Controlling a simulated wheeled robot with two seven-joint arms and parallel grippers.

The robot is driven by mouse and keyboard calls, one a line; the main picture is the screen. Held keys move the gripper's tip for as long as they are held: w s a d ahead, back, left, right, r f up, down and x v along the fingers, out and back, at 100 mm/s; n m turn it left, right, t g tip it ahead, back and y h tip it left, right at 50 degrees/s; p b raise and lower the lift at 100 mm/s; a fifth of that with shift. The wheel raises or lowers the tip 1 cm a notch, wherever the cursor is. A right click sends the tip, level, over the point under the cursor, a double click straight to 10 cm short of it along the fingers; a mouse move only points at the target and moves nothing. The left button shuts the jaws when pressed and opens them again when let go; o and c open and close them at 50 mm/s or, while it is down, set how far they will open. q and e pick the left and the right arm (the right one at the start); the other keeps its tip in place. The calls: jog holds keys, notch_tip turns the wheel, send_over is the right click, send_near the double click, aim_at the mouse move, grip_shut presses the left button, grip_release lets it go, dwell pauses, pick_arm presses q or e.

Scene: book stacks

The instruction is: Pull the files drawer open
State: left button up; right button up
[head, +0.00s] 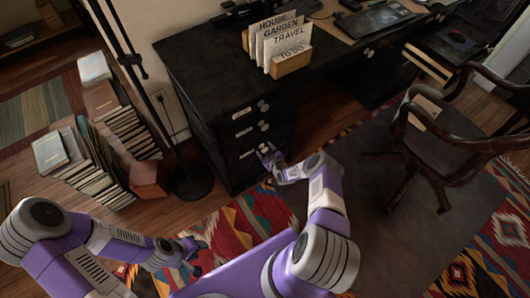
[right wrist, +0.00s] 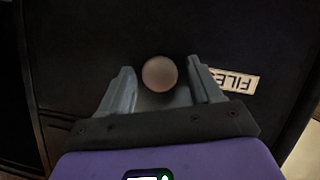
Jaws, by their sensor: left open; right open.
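The files drawer (head: 238,167) is the low drawer in the black desk's left pedestal, and its front looks shut. In the right wrist view its dark front (right wrist: 90,35) fills the background. A round pale knob (right wrist: 159,74) sits between the two fingers of my right gripper (right wrist: 160,68), with a visible gap on each side. The upside-down FILES label (right wrist: 236,81) is partly hidden by the right finger. In the head view my right gripper (head: 267,151) is at the drawer front and covers its knob. My left gripper (head: 193,247) is open and empty, low over the patterned rug.
Two drawers with knobs (head: 263,106) are above. The desk top (head: 215,62) holds a file holder (head: 291,63). A lamp base (head: 193,182) and book stacks (head: 82,165) stand left. A wooden chair (head: 450,135) stands right. Rug (head: 240,215) lies in front.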

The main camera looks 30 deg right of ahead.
jog(key=shift+w+f, duration=0.1)
jog(key=shift+w, duration=0.25)
pick_arm(q)
jog(key=shift+f, duration=0.2)
